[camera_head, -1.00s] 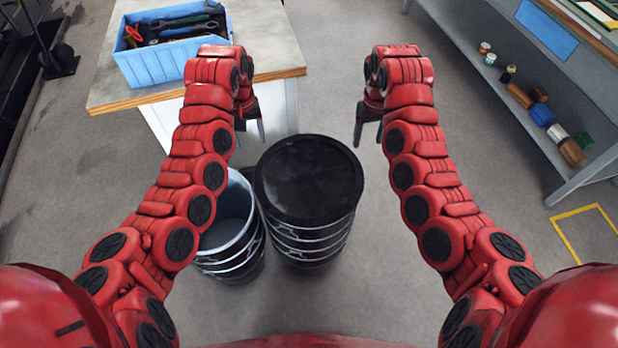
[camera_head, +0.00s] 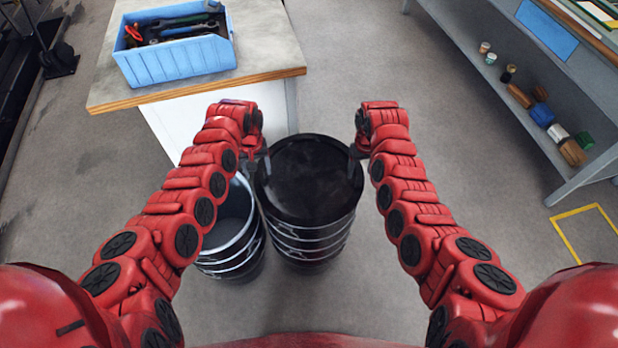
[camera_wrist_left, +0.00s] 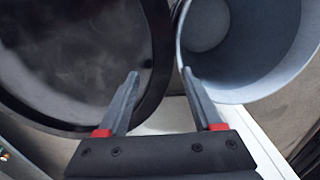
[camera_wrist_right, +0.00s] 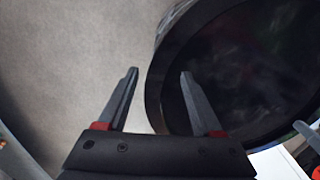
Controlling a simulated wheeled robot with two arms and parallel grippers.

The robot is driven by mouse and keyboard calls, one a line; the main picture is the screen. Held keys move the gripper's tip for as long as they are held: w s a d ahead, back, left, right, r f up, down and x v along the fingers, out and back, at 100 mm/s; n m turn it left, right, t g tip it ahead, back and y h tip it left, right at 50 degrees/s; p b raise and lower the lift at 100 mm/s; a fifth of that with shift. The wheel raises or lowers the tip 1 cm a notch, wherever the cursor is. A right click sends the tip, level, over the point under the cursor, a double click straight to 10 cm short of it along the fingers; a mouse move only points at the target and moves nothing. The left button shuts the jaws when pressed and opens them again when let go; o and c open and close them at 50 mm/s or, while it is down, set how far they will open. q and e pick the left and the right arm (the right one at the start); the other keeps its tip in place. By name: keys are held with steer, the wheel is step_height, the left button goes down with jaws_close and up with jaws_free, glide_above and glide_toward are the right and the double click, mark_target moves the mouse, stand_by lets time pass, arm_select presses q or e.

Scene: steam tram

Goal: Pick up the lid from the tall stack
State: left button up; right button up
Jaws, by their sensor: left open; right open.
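The black round lid (camera_head: 308,185) lies flat on top of the tall stack of black buckets (camera_head: 312,245), in the middle of the head view. My left gripper (camera_head: 257,162) is open at the lid's left edge. In the left wrist view, the lid's rim (camera_wrist_left: 160,45) shows between its fingers (camera_wrist_left: 162,78). My right gripper (camera_head: 359,156) is open at the lid's right edge. In the right wrist view, the rim (camera_wrist_right: 153,95) shows between its fingers (camera_wrist_right: 160,74). I cannot tell whether any finger touches the lid.
A shorter stack with an open, grey-lined bucket (camera_head: 232,215) stands close left of the tall stack, partly behind my left arm. A workbench (camera_head: 265,60) with a blue tool crate (camera_head: 180,62) is beyond it. A shelf (camera_head: 480,75) stands at the right. The floor between is clear.

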arm_select(q)
steer(key=shift+f, duration=0.85)
arm_select(e)
steer(key=shift+f, duration=0.9)
arm_select(q)
steer(key=shift+c, duration=0.2)
arm_select(e)
steer(key=shift+c, duration=0.2)
arm_select(q)
jaws_close()
arm_select(e)
jaws_close()
arm_select(q)
steer(key=shift+a, duration=0.15)
arm_select(e)
steer(key=shift+d, duration=0.1)
